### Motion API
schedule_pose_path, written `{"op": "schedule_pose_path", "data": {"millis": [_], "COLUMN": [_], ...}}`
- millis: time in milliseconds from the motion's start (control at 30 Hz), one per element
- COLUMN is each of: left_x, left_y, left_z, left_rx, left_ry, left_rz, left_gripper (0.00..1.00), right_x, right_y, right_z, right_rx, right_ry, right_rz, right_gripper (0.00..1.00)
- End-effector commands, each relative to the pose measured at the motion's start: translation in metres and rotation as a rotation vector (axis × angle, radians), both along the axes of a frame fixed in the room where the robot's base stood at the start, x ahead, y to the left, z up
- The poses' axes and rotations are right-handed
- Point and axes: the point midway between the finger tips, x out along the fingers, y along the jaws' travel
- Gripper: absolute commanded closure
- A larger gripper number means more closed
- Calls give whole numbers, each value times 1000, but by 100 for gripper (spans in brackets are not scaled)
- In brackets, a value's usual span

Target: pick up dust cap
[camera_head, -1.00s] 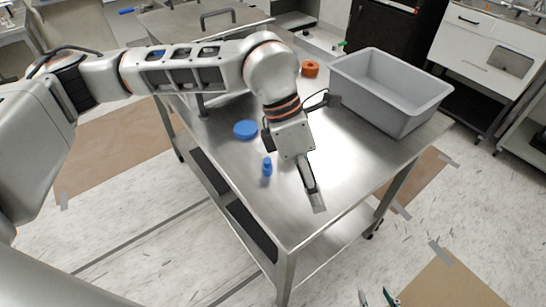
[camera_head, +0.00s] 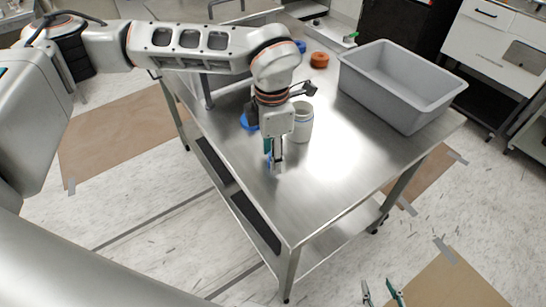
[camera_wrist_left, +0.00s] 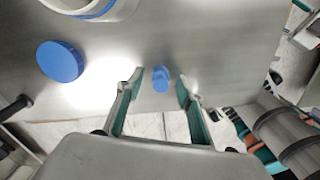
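A small blue piece (camera_wrist_left: 161,78) stands on the metal table; it looks like a cap, and in the head view my left gripper mostly hides it. A wider round blue disc (camera_wrist_left: 60,61) lies farther left in the wrist view; it is partly hidden behind my arm in the head view (camera_head: 249,121). I cannot tell for sure which one is the dust cap. My left gripper (camera_head: 275,168) points down at the small piece; its open fingers lie either side of it in the wrist view (camera_wrist_left: 159,88). My right gripper (camera_head: 381,294) is open and empty at the bottom edge.
A white jar (camera_head: 301,123) stands close beside my left gripper. A grey bin (camera_head: 425,103) fills the table's right rear. An orange ring (camera_head: 319,60) and another blue item (camera_head: 300,46) lie farther back. The table's front (camera_head: 315,205) is clear.

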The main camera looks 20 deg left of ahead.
Motion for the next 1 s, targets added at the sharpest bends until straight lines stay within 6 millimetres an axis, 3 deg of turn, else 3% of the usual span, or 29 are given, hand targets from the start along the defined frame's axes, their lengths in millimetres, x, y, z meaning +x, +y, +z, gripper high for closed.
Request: {"op": "schedule_pose_path", "data": {"millis": [333, 467, 833, 1000], "left_x": [0, 0, 0, 1], "left_y": [0, 0, 0, 0], "left_z": [-9, -8, -7, 2], "left_rx": [-1, -1, -2, -1], "left_ry": [-1, -1, -1, -3], "left_rz": [0, 0, 0, 0], "left_gripper": [63, 90, 90, 90], "right_x": [-1, -1, 0, 0], "right_y": [0, 0, 0, 0], "right_z": [-1, -1, -1, 0], "right_rx": [-1, -1, 0, 0], "right_ry": [2, 2, 1, 1], "right_rz": [0, 0, 0, -1], "right_gripper": [60, 60, 60, 60]}}
